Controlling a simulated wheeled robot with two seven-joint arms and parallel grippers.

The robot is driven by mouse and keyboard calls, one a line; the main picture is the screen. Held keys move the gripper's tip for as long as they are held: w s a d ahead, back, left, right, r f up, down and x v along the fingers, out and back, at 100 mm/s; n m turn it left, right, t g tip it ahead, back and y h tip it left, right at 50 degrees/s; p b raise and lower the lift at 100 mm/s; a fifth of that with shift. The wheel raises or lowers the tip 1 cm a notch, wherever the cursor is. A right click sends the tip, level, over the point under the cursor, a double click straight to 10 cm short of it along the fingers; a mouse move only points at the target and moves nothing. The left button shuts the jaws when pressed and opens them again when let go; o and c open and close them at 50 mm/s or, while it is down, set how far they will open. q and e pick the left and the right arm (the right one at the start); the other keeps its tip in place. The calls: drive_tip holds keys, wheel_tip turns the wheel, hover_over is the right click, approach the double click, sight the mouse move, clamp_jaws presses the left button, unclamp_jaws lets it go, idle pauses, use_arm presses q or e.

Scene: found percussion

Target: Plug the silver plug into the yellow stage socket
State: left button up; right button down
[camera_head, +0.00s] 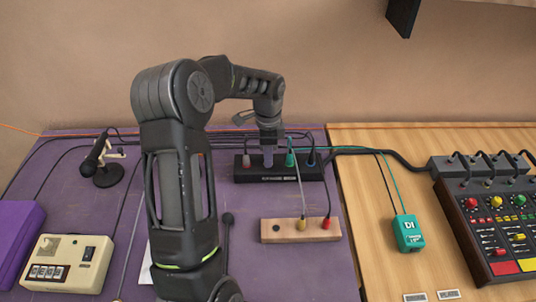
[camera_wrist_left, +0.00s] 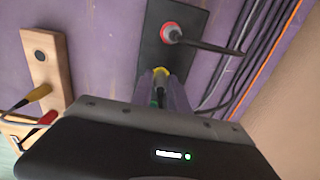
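The black stage box (camera_head: 250,176) lies on the purple cloth with a row of sockets. My left gripper (camera_head: 267,160) points down over it, between a greyish plug (camera_head: 245,161) and a green plug (camera_head: 290,159). In the left wrist view the fingers (camera_wrist_left: 162,95) close around a slim plug, seemingly the silver plug (camera_wrist_left: 159,94), right at the yellow stage socket (camera_wrist_left: 161,72). Its colour is dim, and I cannot tell how deep it sits. Beside it, a grey plug fills the red-ringed socket (camera_wrist_left: 172,33). My right gripper is not in view.
A wooden block (camera_head: 287,231) in front carries a yellow plug (camera_head: 302,224), a red plug (camera_head: 326,223) and an empty hole. A blue plug (camera_head: 311,158) stands at the box's right. Cables run behind. A teal DI box (camera_head: 408,234) and mixer (camera_head: 490,235) are right; a microphone (camera_head: 97,160) is left.

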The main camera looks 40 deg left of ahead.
use_arm(q)
drive_tip(key=o, duration=0.4)
drive_tip(key=shift+o, duration=0.2)
wheel_tip(320, 180, up, 8)
drive_tip(key=shift+f+b, duration=0.1)
drive_tip(key=shift+b, duration=0.45)
idle(0.6)
